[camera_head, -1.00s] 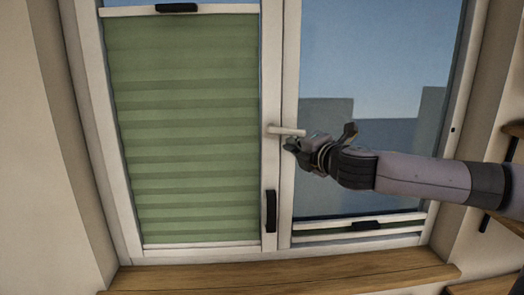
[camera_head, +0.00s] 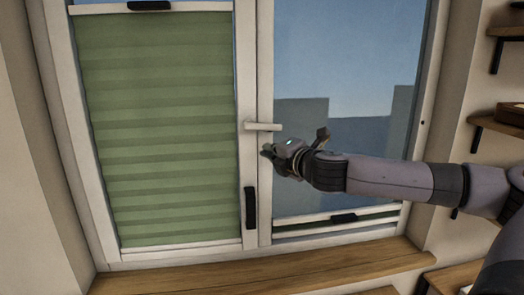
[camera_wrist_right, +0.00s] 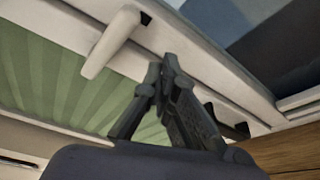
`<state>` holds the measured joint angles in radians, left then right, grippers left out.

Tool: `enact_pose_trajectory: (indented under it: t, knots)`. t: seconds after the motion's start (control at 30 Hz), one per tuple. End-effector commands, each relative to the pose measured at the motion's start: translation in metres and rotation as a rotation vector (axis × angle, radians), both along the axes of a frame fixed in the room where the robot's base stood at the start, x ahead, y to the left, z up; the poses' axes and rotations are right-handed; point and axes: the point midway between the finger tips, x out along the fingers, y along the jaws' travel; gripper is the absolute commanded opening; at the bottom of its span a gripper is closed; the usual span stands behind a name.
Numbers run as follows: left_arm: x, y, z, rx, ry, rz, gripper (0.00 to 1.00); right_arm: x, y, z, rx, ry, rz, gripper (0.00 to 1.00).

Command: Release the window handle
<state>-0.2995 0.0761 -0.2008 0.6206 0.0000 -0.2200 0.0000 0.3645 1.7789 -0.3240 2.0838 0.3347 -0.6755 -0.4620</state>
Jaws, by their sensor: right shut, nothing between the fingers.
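The white window handle (camera_head: 263,126) sticks out sideways to the right from the middle frame of the window in the head view. It also shows in the right wrist view (camera_wrist_right: 110,44), at the upper left. My right gripper (camera_head: 267,151) is just below the handle in the head view, apart from it. In the right wrist view my right gripper (camera_wrist_right: 160,68) has its fingertips together with nothing between them, and a gap separates them from the handle. My left gripper is in neither view.
A green pleated blind (camera_head: 160,130) covers the left pane. A black grip (camera_head: 250,208) sits low on the middle frame. A lowered blind with a rail (camera_head: 335,222) lies at the bottom of the right pane. A wooden sill (camera_head: 260,272) runs below, and shelves (camera_head: 497,128) hang at the right.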

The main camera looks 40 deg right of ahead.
Motion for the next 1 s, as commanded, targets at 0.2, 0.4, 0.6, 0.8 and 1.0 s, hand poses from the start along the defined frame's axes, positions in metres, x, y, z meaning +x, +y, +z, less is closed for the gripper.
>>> enact_pose_trajectory:
  t: [0.2, 0.4, 0.6, 0.8, 1.0]
  knots:
    - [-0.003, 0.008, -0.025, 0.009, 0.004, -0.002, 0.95, -0.017, 0.007, -0.005, -0.010, -0.003, 0.001, 0.00]
    - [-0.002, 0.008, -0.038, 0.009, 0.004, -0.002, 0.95, -0.049, 0.025, 0.009, -0.007, -0.005, 0.001, 0.00]
    - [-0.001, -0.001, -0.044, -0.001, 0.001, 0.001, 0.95, -0.072, 0.038, 0.019, -0.003, -0.001, 0.000, 0.00]
    - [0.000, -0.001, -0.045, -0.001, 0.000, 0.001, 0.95, -0.079, 0.042, 0.022, 0.000, 0.000, 0.000, 0.00]
    - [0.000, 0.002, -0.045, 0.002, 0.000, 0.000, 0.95, -0.079, 0.042, 0.023, 0.000, 0.000, 0.000, 0.00]
